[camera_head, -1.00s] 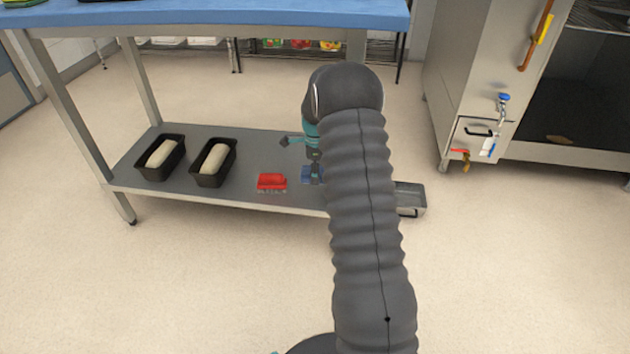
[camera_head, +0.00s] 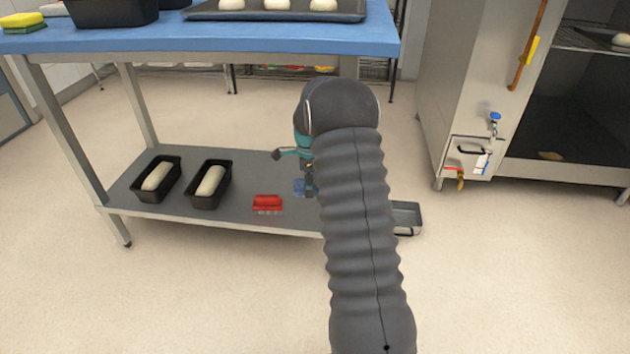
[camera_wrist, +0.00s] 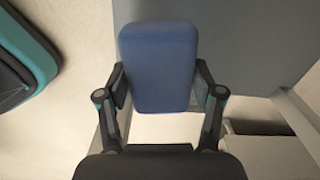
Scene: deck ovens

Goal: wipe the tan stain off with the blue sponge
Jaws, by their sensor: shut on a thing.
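The blue sponge (camera_wrist: 158,65) is held between the two fingers of my gripper (camera_wrist: 160,92) in the wrist view. In the head view the sponge (camera_head: 302,188) and my gripper (camera_head: 306,180) show over the right part of the low grey shelf, partly hidden by my arm. The sponge appears slightly above the shelf. A tan patch (camera_head: 566,156), which looks like the stain, lies on the dark floor of the open oven chamber at the right.
The lower shelf (camera_head: 240,208) bears two black loaf tins (camera_head: 157,178) and a red brush (camera_head: 267,203). A metal pan (camera_head: 406,217) is right of my arm. The blue tabletop (camera_head: 200,40) overhangs the shelf. Open floor lies before the oven (camera_head: 455,80).

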